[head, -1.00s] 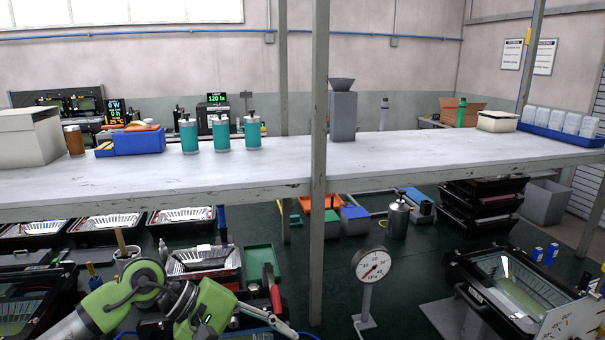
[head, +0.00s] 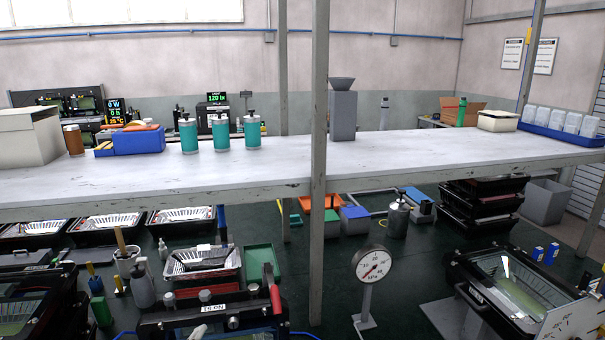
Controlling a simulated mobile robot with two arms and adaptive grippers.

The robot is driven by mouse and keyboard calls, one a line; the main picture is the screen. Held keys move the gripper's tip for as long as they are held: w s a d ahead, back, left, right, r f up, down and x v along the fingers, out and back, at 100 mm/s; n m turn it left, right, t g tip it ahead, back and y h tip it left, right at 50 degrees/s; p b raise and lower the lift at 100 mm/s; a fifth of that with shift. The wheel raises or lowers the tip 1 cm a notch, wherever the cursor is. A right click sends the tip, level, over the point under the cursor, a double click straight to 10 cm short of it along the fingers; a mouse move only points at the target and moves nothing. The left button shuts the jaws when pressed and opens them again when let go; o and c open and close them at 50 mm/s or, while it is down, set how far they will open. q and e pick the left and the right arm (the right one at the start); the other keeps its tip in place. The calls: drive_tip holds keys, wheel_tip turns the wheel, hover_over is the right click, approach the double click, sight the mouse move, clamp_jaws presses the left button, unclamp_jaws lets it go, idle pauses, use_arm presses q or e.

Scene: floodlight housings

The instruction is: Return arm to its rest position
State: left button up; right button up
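Neither of my grippers can be made out in the head view, and no green arm link shows. A floodlight housing (head: 178,322) with a black frame and a white label lies at the bottom left, where the arm was in front of it. A small pale shape (head: 190,333) shows at the bottom edge over this housing; I cannot tell what it is. Another housing (head: 515,290) with a glass front stands tilted at the lower right.
A long grey shelf (head: 400,158) crosses the view, with a post (head: 318,240) in front. Teal pump bottles (head: 221,133) stand on it. A dial gauge (head: 374,264) stands below. A red-handled tool (head: 272,288) and a green tray (head: 262,262) lie near the left housing.

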use_arm(q)
drive_tip(key=s+a+f+n+g, duration=0.1)
drive_tip(key=s+f+n+g, duration=0.45)
drive_tip(key=s+f, duration=0.55)
drive_tip(key=s+a+f+n+g, duration=0.1)
drive_tip(key=s+f+n+g, duration=0.5)
drive_tip(key=s, duration=0.9)
wheel_tip(320, 180, down, 32)
drive_tip(key=s+m+g+b, duration=0.1)
drive_tip(key=s+m+b, duration=0.1)
drive_tip(key=b, duration=0.2)
drive_tip(key=s+a+f+g+b, duration=0.1)
drive_tip(key=s+a+f+b, duration=0.1)
drive_tip(key=s+f, duration=1.4)
wheel_tip(320, 180, down, 2)
drive_tip(key=shift+s+a+f+b, duration=0.2)
drive_tip(key=shift+a+b, duration=0.1)
drive_tip(key=shift+a, duration=0.25)
drive_tip(key=shift+g, duration=0.25)
